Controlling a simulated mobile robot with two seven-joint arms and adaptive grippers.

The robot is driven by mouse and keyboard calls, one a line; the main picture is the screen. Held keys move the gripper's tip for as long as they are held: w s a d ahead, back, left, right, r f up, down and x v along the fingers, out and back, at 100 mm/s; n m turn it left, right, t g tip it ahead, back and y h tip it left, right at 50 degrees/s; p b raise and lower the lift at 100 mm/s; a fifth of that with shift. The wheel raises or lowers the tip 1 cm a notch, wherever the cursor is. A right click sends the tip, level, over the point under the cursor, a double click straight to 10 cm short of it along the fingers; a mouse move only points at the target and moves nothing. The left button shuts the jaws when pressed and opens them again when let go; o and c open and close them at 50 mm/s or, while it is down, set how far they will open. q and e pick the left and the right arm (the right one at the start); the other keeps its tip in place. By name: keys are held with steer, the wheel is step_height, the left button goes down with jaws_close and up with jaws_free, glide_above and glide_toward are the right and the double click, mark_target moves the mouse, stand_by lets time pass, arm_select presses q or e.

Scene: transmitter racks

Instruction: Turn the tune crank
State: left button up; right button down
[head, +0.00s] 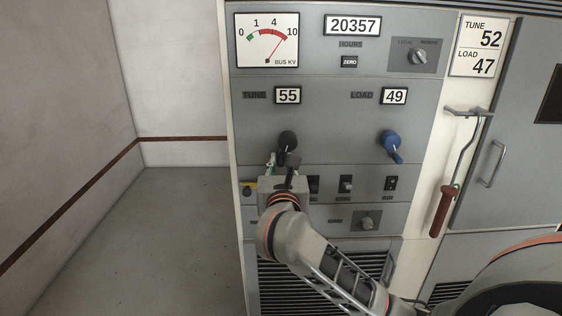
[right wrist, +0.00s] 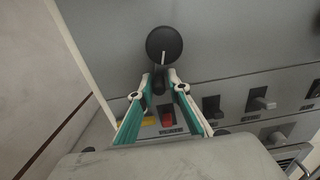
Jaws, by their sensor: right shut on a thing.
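The black tune crank (head: 287,140) sits on the grey cabinet front below the tune counter (head: 288,96), which reads 55. Its round hub is up and its handle points down. In the right wrist view the hub of the tune crank (right wrist: 164,44) is above my fingertips. My right gripper (head: 282,161) reaches up from below; its fingers (right wrist: 161,82) are shut on the crank's handle, one on each side. The fingers partly hide the handle. My left gripper is in neither view.
The blue load crank (head: 391,144) is to the right, under the load counter (head: 394,96) reading 49. A placard (head: 481,46) says tune 52, load 47. Switches (head: 346,184) lie below the cranks. A red-handled rod (head: 441,208) hangs at right. Floor (head: 180,240) at left is clear.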

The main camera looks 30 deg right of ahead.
mark_target(294, 153)
steer(key=shift+s+d+r+n+p, duration=0.15)
steer(key=shift+s+r+n+p, duration=0.1)
steer(key=shift+n+p, duration=0.35)
steer(key=n+p, duration=0.2)
steer(key=d+n+p, duration=0.1)
steer(key=p, duration=0.2)
steer(key=s+d+n+p, duration=0.1)
steer(key=n+p, duration=0.1)
steer(key=shift+d+n, duration=0.25)
steer(key=shift+n, duration=0.05)
steer(key=c, duration=2)
jaws_free()
steer(key=shift+c, duration=0.2)
steer(key=shift+f, duration=0.1)
